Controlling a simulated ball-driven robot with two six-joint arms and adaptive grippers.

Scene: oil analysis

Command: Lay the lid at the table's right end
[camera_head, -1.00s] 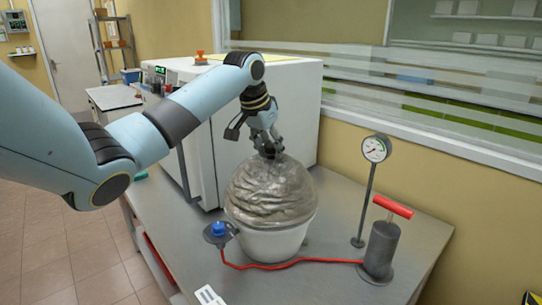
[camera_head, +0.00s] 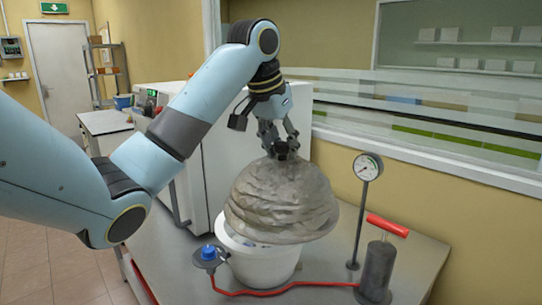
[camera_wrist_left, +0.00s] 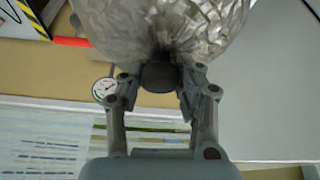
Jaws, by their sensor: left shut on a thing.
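The lid (camera_head: 283,203) is a crumpled, silvery-grey dome with a dark knob on top. My left gripper (camera_head: 280,150) is shut on the knob and holds the lid above the white bucket (camera_head: 262,265), slightly tilted and shifted to the right. A gap shows the bucket's rim and part of its inside at the left. In the left wrist view the gripper (camera_wrist_left: 160,90) has its fingers on both sides of the dark knob, with the foil-like lid (camera_wrist_left: 165,25) beyond. The table's right end (camera_head: 425,262) is grey and partly bare. My right gripper is not in view.
A pressure gauge on a stand (camera_head: 367,168) and a grey hand pump with a red handle (camera_head: 379,265) stand right of the bucket. A red hose (camera_head: 300,286) runs from the pump to a blue-topped fitting (camera_head: 208,254). A white cabinet (camera_head: 225,150) stands behind.

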